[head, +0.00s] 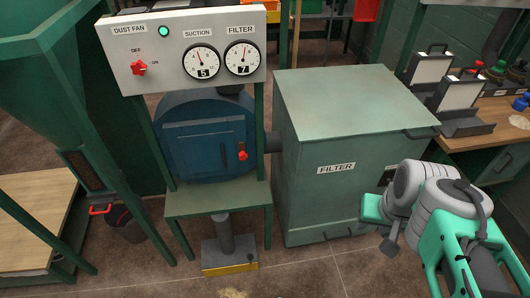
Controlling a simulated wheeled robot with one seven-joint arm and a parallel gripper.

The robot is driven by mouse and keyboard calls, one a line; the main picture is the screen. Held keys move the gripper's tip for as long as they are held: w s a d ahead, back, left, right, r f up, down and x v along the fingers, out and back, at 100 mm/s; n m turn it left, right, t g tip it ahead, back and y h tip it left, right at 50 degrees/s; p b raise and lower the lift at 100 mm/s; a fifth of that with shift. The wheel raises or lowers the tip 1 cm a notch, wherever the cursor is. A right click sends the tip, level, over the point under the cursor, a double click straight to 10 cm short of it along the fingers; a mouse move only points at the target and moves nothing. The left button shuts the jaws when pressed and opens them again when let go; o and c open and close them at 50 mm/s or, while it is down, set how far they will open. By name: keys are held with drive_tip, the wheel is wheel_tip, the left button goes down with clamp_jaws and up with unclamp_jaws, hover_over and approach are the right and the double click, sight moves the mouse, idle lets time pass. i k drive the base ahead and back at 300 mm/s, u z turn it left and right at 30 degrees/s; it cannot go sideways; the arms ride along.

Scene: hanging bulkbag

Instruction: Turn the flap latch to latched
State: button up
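A blue round housing (205,135) stands in a green frame below the gauge panel. It has a rectangular door outline on its front, with a small red latch handle (242,154) at the door's right side. The handle looks roughly upright; its exact angle is too small to tell. Another red handle (100,209) sits at the foot of the green hopper chute on the left. My gripper (380,226) is at the right, in front of the filter cabinet and well apart from both handles. It is partly hidden by my wrist, and its fingers cannot be made out clearly.
A grey-green filter cabinet (335,175) stands right of the housing. The panel (185,50) above has a red dust fan knob (138,68) and two gauges. A green shelf (215,197) juts out below the housing. A workbench (500,130) is at right; floor (300,270) is clear in front.

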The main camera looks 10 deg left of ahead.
sight(243, 157)
drive_tip(key=u, duration=0.05)
drive_tip(key=i, duration=0.65)
drive_tip(key=u, duration=2.95)
